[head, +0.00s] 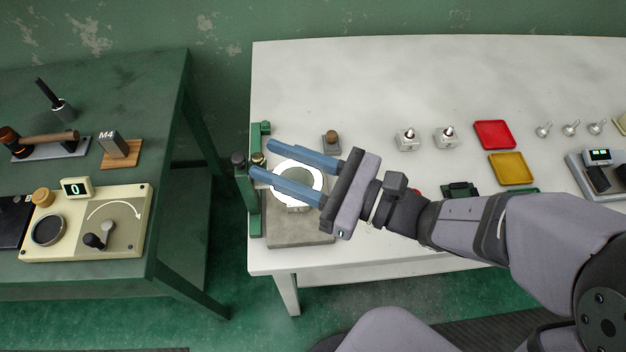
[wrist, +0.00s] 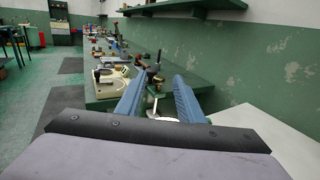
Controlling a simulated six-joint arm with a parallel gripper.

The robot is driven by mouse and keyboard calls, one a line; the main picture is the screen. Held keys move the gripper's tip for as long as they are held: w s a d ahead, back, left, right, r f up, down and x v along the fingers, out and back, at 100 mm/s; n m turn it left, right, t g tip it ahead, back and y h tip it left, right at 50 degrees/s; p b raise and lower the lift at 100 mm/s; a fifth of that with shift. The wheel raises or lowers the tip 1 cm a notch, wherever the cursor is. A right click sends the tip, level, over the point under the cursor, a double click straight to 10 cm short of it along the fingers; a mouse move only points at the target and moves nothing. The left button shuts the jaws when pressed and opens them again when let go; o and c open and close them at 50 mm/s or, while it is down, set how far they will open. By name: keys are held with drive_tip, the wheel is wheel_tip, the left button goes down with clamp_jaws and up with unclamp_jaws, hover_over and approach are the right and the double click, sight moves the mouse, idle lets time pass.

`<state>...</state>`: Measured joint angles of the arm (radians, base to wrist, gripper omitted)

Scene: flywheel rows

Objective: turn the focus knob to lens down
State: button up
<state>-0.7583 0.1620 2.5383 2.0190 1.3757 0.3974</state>
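A green stand (head: 254,205) with an upright post is at the left end of the white table. It carries a white ring-shaped lens head (head: 297,164) over a grey base plate (head: 300,232). Near the top of the stand are a dark round knob (head: 238,159) and a small brass-coloured one (head: 258,159); I cannot tell which is the focus knob. My gripper (head: 261,157) is open, its blue fingers reaching left above the ring. In the head picture the brass part lies between the fingertips; contact cannot be told. In the wrist view a dark knob (wrist: 152,75) shows between the fingers.
A small block with a brown knob (head: 332,140) stands just behind the ring. Toggle switches (head: 407,139) and red (head: 494,134) and yellow (head: 512,168) trays lie right. A gap separates the green bench (head: 130,80), which bears a cream dial box (head: 125,232).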

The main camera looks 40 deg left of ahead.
drive_tip(key=shift+w+d+f+b, duration=0.2)
drive_tip(key=shift+d+b, duration=0.3)
drive_tip(key=shift+b, duration=0.55)
drive_tip(key=shift+w+d+f+b, duration=0.15)
drive_tip(key=shift+d+b, duration=0.3)
drive_tip(key=shift+b, duration=0.6)
drive_tip(key=v, duration=0.1)
drive_tip(key=b+v, duration=0.1)
drive_tip(key=v, duration=0.1)
drive_tip(key=b+v, duration=0.1)
drive_tip(key=shift+s+d+r, duration=0.1)
drive_tip(key=shift+d+r, duration=0.2)
